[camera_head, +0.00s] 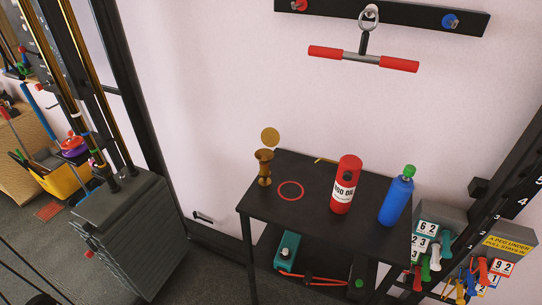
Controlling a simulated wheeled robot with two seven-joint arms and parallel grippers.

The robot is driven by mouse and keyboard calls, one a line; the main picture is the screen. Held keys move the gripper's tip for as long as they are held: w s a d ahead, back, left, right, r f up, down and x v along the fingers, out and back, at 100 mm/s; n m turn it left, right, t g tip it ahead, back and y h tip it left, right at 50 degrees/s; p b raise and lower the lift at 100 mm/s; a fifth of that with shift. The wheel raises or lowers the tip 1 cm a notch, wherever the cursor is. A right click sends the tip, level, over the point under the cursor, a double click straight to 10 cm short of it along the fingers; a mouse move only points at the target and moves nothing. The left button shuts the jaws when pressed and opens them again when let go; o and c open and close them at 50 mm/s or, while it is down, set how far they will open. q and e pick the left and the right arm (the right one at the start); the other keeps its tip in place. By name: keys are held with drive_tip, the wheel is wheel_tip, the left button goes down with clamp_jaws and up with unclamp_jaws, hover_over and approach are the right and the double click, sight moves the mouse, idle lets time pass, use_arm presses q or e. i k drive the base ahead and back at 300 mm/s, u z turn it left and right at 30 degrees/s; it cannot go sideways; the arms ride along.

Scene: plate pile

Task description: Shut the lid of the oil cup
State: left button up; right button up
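The oil cup (264,168) is a small brass-coloured cup with a narrow waist, standing upright at the left end of the black table (318,205). Its lid (270,137) is a round gold disc that stands raised above the cup's rim, so the cup is open. The joint between lid and cup is too small to make out. Neither of my grippers is in view.
A red ring (290,191) lies just right of the cup. A red oil bottle (345,185) and a blue bottle (396,197) stand farther right. A wall is behind the table; a weight stack (125,235) stands to the left.

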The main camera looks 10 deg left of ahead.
sight(270, 137)
drive_tip(key=k, duration=0.45)
drive_tip(key=u, duration=0.9)
drive_tip(key=i, duration=1.65)
drive_tip(key=z, duration=1.05)
